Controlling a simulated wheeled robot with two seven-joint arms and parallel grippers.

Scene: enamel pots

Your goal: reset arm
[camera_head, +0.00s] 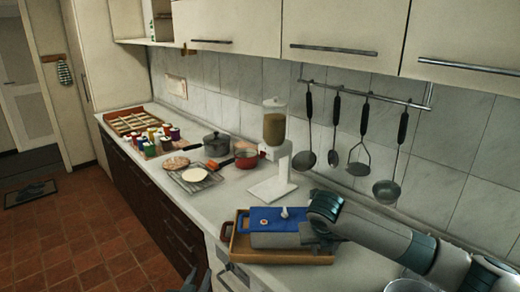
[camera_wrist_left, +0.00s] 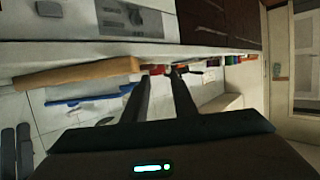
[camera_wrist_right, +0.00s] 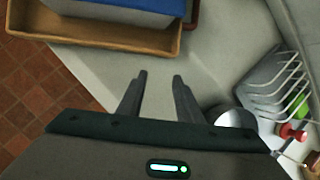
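My left gripper (camera_wrist_left: 158,78) shows open and empty in the left wrist view, its two dark fingers apart. In the head view only a dark part of it (camera_head: 190,284) shows at the bottom edge, in front of the counter. My right gripper (camera_wrist_right: 158,78) is open and empty in the right wrist view, over the counter beside the wooden tray (camera_wrist_right: 110,40). My right arm (camera_head: 375,222) crosses the lower right of the head view; its fingertips are not visible there. A blue and grey lidded container (camera_head: 270,220) lies in the wooden tray (camera_head: 238,247), partly behind my right arm.
A glass bowl (camera_head: 408,286) is at the lower right, and a wire rack (camera_wrist_right: 275,85) is right of my right gripper. A dispenser (camera_head: 274,130), red pot (camera_head: 247,158), grey pot (camera_head: 216,143) and several jars (camera_head: 160,138) stand further back. Utensils (camera_head: 362,150) hang on the wall.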

